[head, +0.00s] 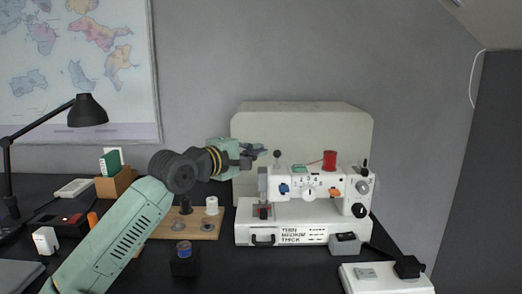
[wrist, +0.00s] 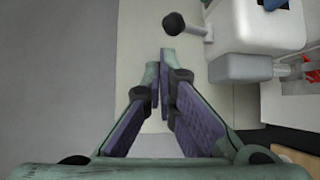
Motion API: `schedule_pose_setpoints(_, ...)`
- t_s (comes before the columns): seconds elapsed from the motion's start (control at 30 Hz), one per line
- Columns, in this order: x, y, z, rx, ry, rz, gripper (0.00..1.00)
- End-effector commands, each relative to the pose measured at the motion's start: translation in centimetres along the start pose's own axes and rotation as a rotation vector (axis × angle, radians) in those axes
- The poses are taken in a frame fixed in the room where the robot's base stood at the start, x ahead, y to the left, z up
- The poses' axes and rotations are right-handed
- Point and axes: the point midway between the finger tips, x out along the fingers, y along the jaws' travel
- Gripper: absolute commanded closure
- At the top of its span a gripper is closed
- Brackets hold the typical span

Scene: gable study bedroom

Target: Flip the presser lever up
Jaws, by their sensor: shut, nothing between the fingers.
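The white sewing machine (head: 310,188) stands on the desk. A lever with a dark ball knob (head: 277,153), seemingly the presser lever, shows at the top left of its head. In the wrist view the ball knob (wrist: 174,24) sits on a short pale stem beside the machine's rounded white head (wrist: 262,28). My gripper (head: 262,148) is shut and empty, its tips just left of the knob. In the wrist view my gripper's tips (wrist: 160,65) point towards the knob, with a visible gap. Whether the lever is up or down is unclear.
A pale, boxy cover (head: 300,112) stands behind the machine. A red thread spool (head: 329,160) is on top of the machine. A wooden board with spools (head: 187,225) lies left of it, and a white foot pedal (head: 385,280) lies front right. Above the machine is free room.

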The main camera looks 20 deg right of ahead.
Motion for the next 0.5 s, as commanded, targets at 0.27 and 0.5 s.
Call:
schedule_pose_setpoints(0.27,-6.1,-0.1,0.0,-0.001,0.001,0.000,1.00)
schedule_pose_setpoints(0.5,-8.8,-0.1,0.1,0.000,-0.001,-0.001,1.00)
